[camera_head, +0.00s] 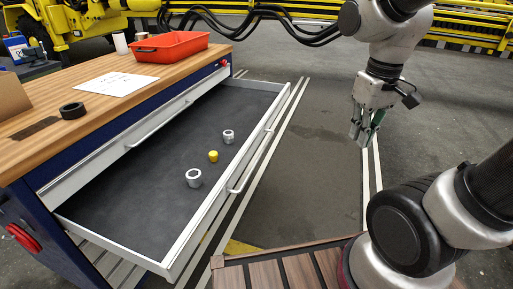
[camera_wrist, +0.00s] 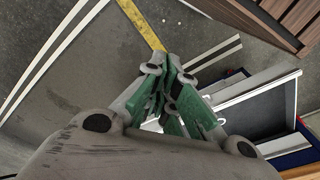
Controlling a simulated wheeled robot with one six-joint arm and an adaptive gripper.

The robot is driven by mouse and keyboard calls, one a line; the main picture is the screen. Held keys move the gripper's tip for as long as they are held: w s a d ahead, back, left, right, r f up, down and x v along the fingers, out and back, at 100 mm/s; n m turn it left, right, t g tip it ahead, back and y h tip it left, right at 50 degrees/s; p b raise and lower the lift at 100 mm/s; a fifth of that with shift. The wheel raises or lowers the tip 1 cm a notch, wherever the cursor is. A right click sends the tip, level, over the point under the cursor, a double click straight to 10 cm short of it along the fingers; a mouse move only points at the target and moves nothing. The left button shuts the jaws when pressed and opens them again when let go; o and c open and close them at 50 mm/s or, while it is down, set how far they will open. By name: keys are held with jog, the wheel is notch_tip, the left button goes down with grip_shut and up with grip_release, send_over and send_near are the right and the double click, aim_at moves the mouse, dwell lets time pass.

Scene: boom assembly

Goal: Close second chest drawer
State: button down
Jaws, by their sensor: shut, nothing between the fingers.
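The chest (camera_head: 40,185) is a blue cabinet with a wooden top at the left of the head view. One drawer (camera_head: 130,200) is pulled far out, with a dark liner and a pale front with handles (camera_head: 241,178). Two metal nuts (camera_head: 194,177) and a small yellow piece (camera_head: 213,156) lie in it. A shut drawer front (camera_head: 120,140) sits just above it. My gripper (camera_head: 360,140) is shut and empty, hanging over the floor to the right of the open drawer, apart from it. In the wrist view my gripper (camera_wrist: 172,75) has green fingers, with the drawer (camera_wrist: 255,110) beyond.
On the wooden top are a red tray (camera_head: 171,47), a white paper (camera_head: 116,84) and a black tape roll (camera_head: 72,110). A slatted wooden platform (camera_head: 285,270) is at the front. Open floor (camera_head: 310,170) with white lines lies right of the drawer.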

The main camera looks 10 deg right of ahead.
jog(key=w+a+f, duration=0.8)
jog(key=w+f, duration=0.2)
jog(key=f, duration=0.3)
jog(key=m+t+y, duration=0.2)
jog(key=m+t, duration=0.4)
jog(key=m, duration=0.1)
send_near(251, 154)
jog(key=x, duration=0.4)
jog(key=shift+w+f, duration=0.15)
jog(key=shift+f, duration=0.2)
jog(key=shift+a, duration=0.1)
